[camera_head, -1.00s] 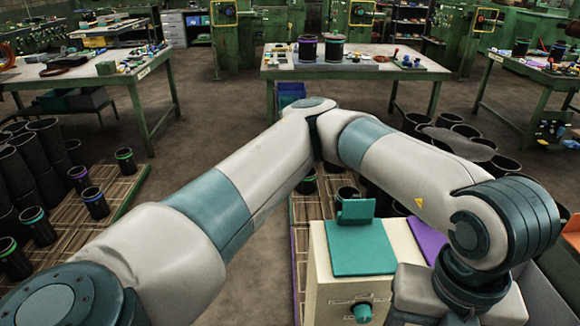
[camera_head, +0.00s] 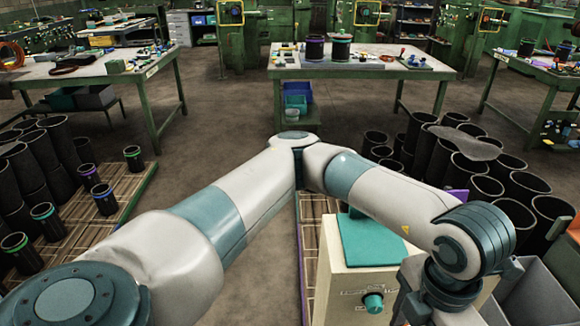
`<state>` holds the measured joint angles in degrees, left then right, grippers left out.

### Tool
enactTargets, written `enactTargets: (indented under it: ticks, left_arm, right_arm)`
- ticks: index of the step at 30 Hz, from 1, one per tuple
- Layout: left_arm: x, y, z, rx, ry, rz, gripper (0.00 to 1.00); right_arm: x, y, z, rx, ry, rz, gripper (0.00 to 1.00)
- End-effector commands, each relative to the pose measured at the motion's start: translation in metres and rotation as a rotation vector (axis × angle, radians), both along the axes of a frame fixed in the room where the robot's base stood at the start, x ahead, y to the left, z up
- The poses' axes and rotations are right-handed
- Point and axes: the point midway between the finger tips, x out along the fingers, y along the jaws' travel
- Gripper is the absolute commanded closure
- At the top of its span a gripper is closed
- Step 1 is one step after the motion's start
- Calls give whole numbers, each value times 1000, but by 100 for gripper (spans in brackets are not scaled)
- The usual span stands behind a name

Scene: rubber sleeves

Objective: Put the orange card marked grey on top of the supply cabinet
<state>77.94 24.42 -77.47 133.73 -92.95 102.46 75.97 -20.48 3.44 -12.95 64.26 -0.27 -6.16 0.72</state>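A cream cabinet (camera_head: 335,289) with a teal knob (camera_head: 373,303) stands at the lower middle; I take it to be the supply cabinet. A flat teal sheet (camera_head: 366,241) lies on its top, partly behind my arm. An arm of mine comes in from the left, bends at the middle and reaches down to the lower right, covering the cabinet's right side. Its wrist is beside the cabinet, and its fingers are not visible. My other gripper is out of view. A sliver of orange (camera_head: 575,230) shows at the right edge; I cannot tell whether it is the card, and no marking is readable.
A grey bin (camera_head: 540,290) is at the lower right. Black rubber sleeves (camera_head: 530,188) crowd the right, and more with coloured rings (camera_head: 105,198) stand on a slatted pallet (camera_head: 125,185) at left. Green-legged worktables (camera_head: 365,66) stand behind. Open floor lies between the pallet and the back table.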

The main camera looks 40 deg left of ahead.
Motion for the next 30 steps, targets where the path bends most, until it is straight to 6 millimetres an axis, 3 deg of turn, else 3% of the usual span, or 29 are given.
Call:
enactTargets:
  ticks: [19,30]
  left_arm:
    - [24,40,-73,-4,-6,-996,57]
    - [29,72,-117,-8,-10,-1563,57]
  right_arm:
    - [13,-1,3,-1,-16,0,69]
    - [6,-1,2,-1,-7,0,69]
